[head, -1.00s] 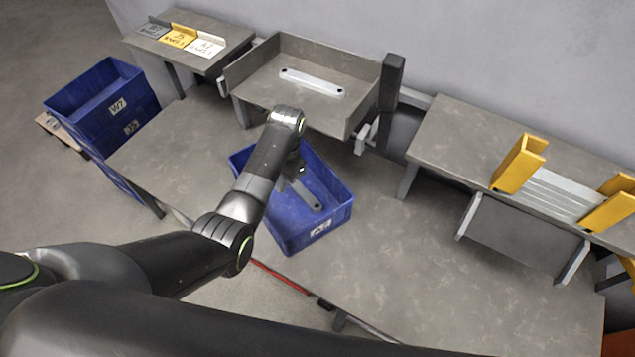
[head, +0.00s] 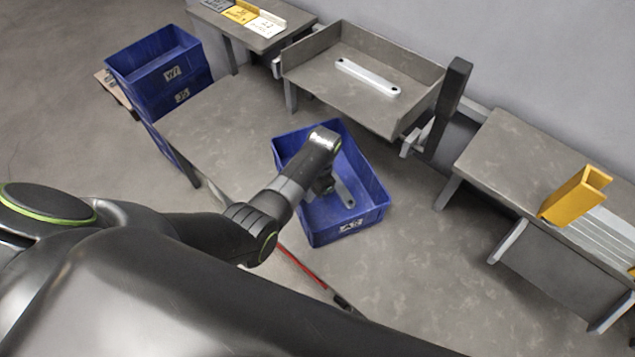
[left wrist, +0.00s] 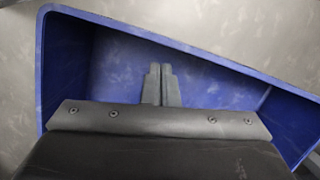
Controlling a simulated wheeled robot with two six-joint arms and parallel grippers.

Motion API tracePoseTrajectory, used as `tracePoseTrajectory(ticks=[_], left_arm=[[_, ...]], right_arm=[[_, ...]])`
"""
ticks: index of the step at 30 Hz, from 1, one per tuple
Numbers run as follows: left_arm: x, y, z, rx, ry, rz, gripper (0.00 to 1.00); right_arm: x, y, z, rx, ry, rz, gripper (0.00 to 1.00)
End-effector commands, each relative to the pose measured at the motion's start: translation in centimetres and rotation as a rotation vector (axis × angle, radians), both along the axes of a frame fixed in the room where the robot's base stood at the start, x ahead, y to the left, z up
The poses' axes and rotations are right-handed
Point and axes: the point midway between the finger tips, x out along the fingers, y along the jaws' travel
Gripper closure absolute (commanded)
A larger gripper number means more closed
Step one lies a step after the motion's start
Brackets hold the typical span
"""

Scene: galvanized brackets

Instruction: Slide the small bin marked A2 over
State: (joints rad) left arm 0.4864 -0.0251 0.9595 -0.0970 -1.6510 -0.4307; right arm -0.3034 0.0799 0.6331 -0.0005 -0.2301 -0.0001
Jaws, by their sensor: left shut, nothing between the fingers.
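The small blue bin (head: 376,205) stands open on the grey table in the head view, with a blurred label, seemingly A2, on its near side. A grey strip with a dark spot at its end shows inside; it may be a bracket. My left gripper (head: 326,186) reaches down into the bin, partly hidden by its own wrist. In the left wrist view its two grey fingers (left wrist: 160,84) are shut together and empty, in front of the bin's blue inner wall (left wrist: 215,82). I cannot tell whether they touch it. My right gripper is not in view.
Stacked blue bins (head: 150,62) stand at the left. A grey tray (head: 328,62) with a pale bracket (head: 367,77) is behind the bin. A yellow bracket (head: 577,195) stands on the right shelf. The table (head: 430,270) is clear right of the bin.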

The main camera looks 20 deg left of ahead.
Motion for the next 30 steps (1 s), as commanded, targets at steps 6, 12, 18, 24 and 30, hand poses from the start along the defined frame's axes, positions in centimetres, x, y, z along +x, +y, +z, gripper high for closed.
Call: tracePoseTrajectory(ticks=[6,12,18,24,30], left_arm=[[-1.2,0.8,0.1,0.0,0.001,-0.001,1.0],[-1.4,0.8,0.0,0.0,0.001,-0.001,1.0],[-1.4,0.9,0.1,0.001,0.002,-0.001,1.0],[-2.7,1.7,0.6,0.0,0.004,0.0,1.0],[-4.9,3.1,0.7,0.003,0.005,0.001,1.0]], right_arm=[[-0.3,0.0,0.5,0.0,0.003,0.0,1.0],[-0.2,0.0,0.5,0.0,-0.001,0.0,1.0],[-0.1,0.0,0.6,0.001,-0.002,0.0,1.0],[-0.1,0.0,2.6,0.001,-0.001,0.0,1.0],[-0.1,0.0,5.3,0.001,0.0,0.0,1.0]])
